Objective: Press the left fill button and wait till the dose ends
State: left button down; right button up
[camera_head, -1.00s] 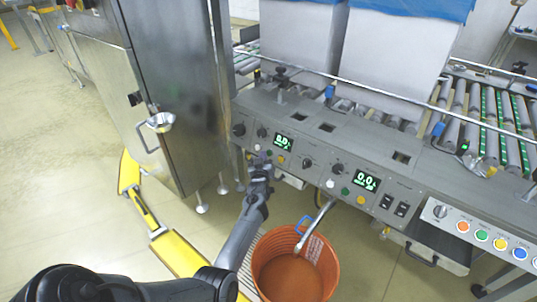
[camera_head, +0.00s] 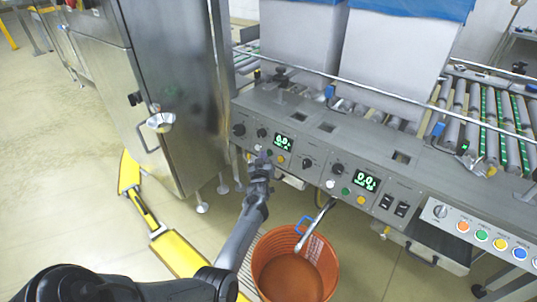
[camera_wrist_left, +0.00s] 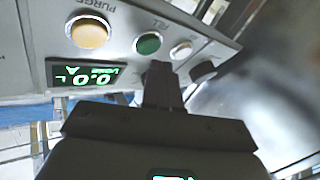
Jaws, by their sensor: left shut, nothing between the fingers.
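My left gripper (camera_head: 260,163) is shut and empty at the left control group on the grey panel. In the left wrist view its closed fingertips (camera_wrist_left: 162,72) are close to the green fill button (camera_wrist_left: 148,43), just below it in the picture; I cannot tell whether they touch it. An amber purge button (camera_wrist_left: 89,32) and a white button (camera_wrist_left: 181,50) flank the green one. The left display (camera_head: 283,142) is lit with green digits; it also shows upside down in the wrist view (camera_wrist_left: 86,75). In the head view my gripper hides most of the left green button. My right gripper is out of view.
The right display (camera_head: 366,181) has its own green button (camera_head: 345,191). An orange bucket (camera_head: 330,262) stands on the floor under a metal spout (camera_head: 318,222). Blue-lined boxes (camera_head: 395,60) stand on the roller conveyor behind the panel. A steel cabinet (camera_head: 185,90) stands to the left.

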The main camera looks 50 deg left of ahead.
pick_arm(q)
jog(key=shift+w, duration=0.1)
dwell(0.3)
jog(key=shift+w+a+f+b, duration=0.15)
jog(key=shift+w+b, duration=0.15)
jog(key=shift+b, duration=0.1)
jog(key=shift+w+a+f+b, duration=0.1)
jog(key=shift+w+f+b, duration=0.05)
jog(key=shift+w+b, duration=0.25)
dwell(0.6)
jog(key=shift+s, duration=0.1)
jog(key=shift+s+r+p, duration=0.25)
jog(key=shift+p, duration=0.35)
jog(key=shift+s+d+p, duration=0.25)
jog(key=shift+s+p, duration=0.15)
jog(key=shift+p, duration=0.15)
